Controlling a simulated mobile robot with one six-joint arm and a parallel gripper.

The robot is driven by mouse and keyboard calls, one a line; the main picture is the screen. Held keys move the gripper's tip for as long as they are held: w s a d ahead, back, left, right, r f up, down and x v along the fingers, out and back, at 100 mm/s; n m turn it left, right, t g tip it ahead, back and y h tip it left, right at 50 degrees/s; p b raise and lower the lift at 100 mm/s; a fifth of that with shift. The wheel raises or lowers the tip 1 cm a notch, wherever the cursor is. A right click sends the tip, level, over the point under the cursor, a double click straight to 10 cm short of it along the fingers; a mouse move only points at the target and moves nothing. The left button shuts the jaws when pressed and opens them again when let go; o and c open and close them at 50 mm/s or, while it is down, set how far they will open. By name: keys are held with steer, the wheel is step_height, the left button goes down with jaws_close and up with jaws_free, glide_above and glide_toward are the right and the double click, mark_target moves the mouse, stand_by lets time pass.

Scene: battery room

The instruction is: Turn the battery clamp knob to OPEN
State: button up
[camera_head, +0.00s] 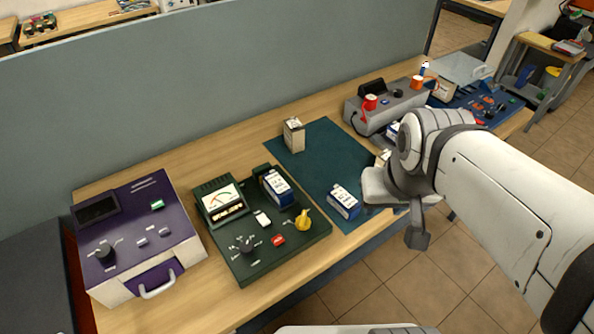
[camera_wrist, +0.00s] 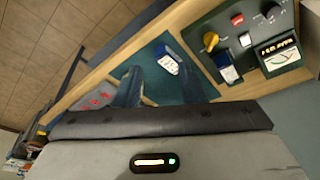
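A dark green battery tester (camera_head: 290,255) stands on the bench, left of the teal mat. A yellow knob (camera_head: 303,220) sits near its right front corner and also shows in the wrist view (camera_wrist: 210,41). The knob's label and exact setting are too small to read. A blue and white battery (camera_head: 277,187) stands in the tester's bay behind the knob; it shows in the wrist view (camera_wrist: 228,74). My gripper (camera_head: 392,200) is over the mat's right front edge, well right of the knob and apart from it.
Another blue battery (camera_head: 343,201) lies on the teal mat (camera_head: 325,165) between my gripper and the tester. A beige box (camera_head: 293,134) stands at the mat's back. A purple device (camera_head: 135,235) is at left, a grey one (camera_head: 385,103) at right. A grey partition (camera_head: 220,85) runs behind.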

steer(key=shift+s+r, duration=0.1)
steer(key=shift+s, duration=0.1)
steer(key=o, duration=0.3)
steer(key=shift+w+a+f, duration=0.2)
steer(key=shift+w, duration=0.2)
steer(key=shift+o, duration=0.9)
steer(key=w+a+f+m+g+b, duration=0.1)
steer(key=w+a+f+m+b, duration=0.1)
steer(key=w+a+f+m, duration=0.3)
steer(key=w+a+f, duration=0.1)
steer(key=w, duration=0.1)
steer(key=shift+w+g, duration=0.35)
steer(key=shift+g, duration=0.05)
steer(key=m+g+b, duration=0.2)
steer(key=m, duration=0.4)
glide_above(303, 217)
step_height(303, 217, down, 8)
steer(key=shift+s+d+f, duration=0.15)
steer(key=shift+f, duration=0.35)
step_height(303, 217, down, 7)
steer(key=shift+f+p, duration=0.2)
steer(key=shift+p, duration=0.2)
steer(key=shift+c, duration=0.5)
steer(key=c, duration=0.9)
